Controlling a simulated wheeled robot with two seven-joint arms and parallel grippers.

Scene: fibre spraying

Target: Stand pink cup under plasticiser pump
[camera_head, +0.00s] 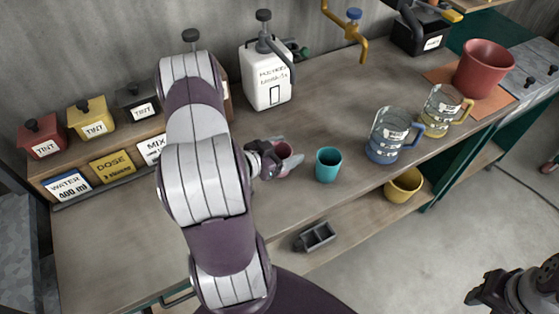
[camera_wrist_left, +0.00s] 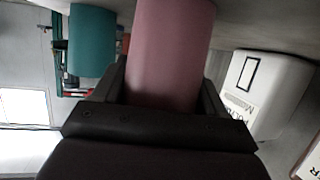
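The pink cup (camera_head: 284,150) is at the middle of the bench, partly hidden by my left gripper (camera_head: 272,162). In the left wrist view the pink cup (camera_wrist_left: 170,50) fills the space between the two dark fingers, which sit close against both its sides. I cannot tell whether its base touches the bench. The white pump container (camera_head: 268,80) with a dark pump head stands behind the cup, towards the wall; its lettering is hard to read. It also shows in the left wrist view (camera_wrist_left: 265,88). My right gripper (camera_head: 487,291) is at the lower right, away from the bench.
A teal cup (camera_head: 328,164) stands just right of the pink cup. Two glass jugs (camera_head: 390,136) (camera_head: 440,108) and a red bucket (camera_head: 484,68) are further right. Tint boxes (camera_head: 92,119) line the left back. A yellow bowl (camera_head: 404,185) sits on the lower shelf.

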